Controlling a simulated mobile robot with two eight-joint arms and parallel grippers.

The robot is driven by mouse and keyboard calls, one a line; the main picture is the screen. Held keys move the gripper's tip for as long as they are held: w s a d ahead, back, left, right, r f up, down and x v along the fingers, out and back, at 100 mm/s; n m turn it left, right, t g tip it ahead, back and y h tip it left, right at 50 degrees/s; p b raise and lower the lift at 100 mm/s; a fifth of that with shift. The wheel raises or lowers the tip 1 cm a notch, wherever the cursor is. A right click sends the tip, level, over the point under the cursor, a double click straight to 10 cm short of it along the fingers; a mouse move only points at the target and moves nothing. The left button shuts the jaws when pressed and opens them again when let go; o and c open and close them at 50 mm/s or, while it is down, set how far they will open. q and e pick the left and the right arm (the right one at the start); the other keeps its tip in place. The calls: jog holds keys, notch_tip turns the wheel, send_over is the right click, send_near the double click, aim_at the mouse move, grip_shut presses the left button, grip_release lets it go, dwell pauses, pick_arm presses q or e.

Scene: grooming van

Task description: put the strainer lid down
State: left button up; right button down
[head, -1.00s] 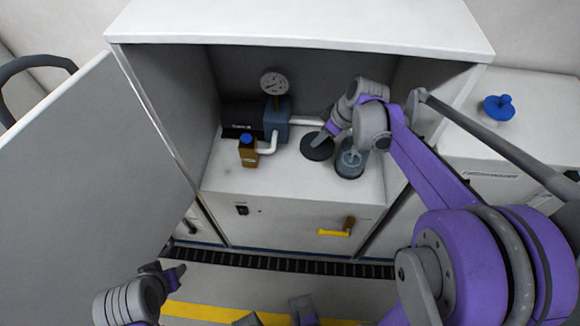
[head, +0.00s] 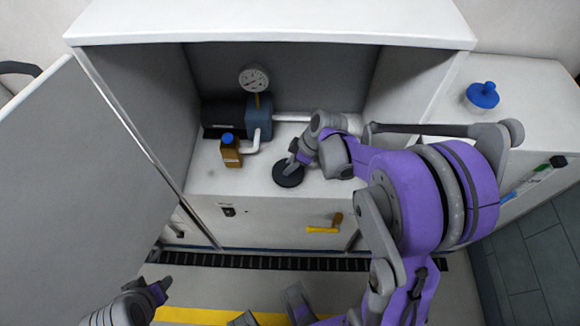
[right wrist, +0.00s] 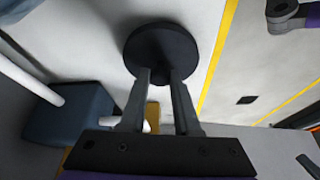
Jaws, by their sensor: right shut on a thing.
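The strainer lid (head: 288,174) is a dark, round disc over the white floor of the open cabinet, close to its front edge. My right gripper (head: 297,158) is shut on the lid from above. In the right wrist view the lid (right wrist: 160,50) sits at the ends of both fingers. I cannot tell whether its underside touches the cabinet floor. The strainer body does not show now; my right arm covers that part of the cabinet. My left gripper (head: 160,289) is low at the left, outside the cabinet, and its jaws are unclear.
A brown bottle with a blue cap (head: 231,152) stands left of the lid. Behind it are a blue-grey pump (head: 259,116), a gauge (head: 254,78) and white pipe (head: 290,117). A blue lidded object (head: 482,95) sits on the right counter. The cabinet door (head: 75,190) stands open.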

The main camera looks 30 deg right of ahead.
jog(key=shift+f, duration=0.5)
jog(key=shift+f, duration=0.1)
jog(key=c, duration=0.6)
grip_release()
jog(key=shift+c, duration=0.2)
jog(key=shift+r, duration=0.2)
jog(key=p+v, duration=0.2)
jog(key=v, duration=0.9)
jog(key=s+a+m+t+h, duration=0.2)
jog(key=s+a+m+h, duration=0.1)
jog(key=s+a+m, duration=0.6)
jog(key=s+a, duration=0.1)
jog(key=s, duration=0.3)
jog(key=shift+s+a+h, duration=0.15)
jog(key=shift+a+h, duration=0.15)
